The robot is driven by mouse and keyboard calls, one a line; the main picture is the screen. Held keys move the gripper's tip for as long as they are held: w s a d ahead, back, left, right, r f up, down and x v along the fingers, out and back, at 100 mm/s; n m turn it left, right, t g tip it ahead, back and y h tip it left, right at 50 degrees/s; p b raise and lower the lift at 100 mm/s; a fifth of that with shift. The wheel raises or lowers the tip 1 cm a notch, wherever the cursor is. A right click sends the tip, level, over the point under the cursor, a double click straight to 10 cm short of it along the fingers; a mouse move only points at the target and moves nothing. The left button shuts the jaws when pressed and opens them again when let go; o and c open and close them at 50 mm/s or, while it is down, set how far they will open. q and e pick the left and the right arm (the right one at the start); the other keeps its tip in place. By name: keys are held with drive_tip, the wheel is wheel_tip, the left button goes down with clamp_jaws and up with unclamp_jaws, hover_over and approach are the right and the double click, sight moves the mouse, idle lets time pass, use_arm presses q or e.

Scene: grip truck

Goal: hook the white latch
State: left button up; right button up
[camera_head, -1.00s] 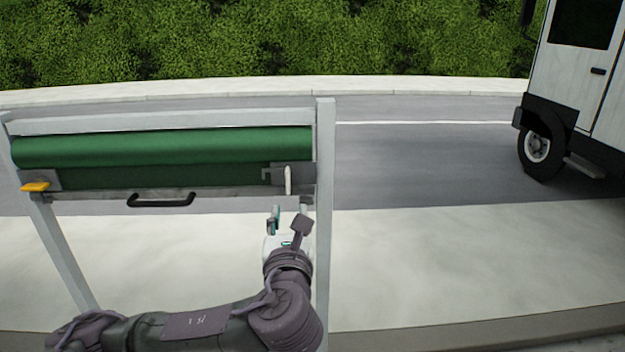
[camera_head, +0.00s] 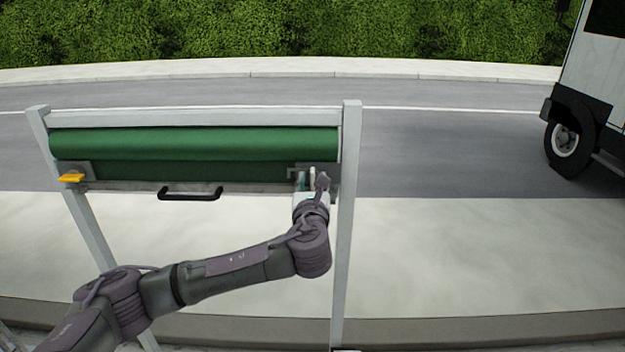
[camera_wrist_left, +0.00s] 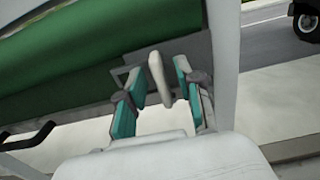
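The white latch (camera_head: 312,176) is a small upright lever on a grey plate at the right end of the green roller (camera_head: 200,142). In the left wrist view the latch (camera_wrist_left: 159,76) stands between the two teal-padded fingers. My left gripper (camera_head: 313,184) is at the latch with its fingers on either side; in the wrist view the left gripper (camera_wrist_left: 160,95) is open, with gaps to the latch on both sides. The latch's lower end reaches between the fingertips. My right gripper is not in view.
A yellow latch (camera_head: 71,178) is at the frame's left end, and a black handle (camera_head: 190,194) is on the lower bar. The grey right post (camera_head: 345,220) stands close to my left gripper. A white truck (camera_head: 590,85) is at the far right. The pavement on the right is clear.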

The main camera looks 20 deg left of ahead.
use_arm(q)
clamp_jaws()
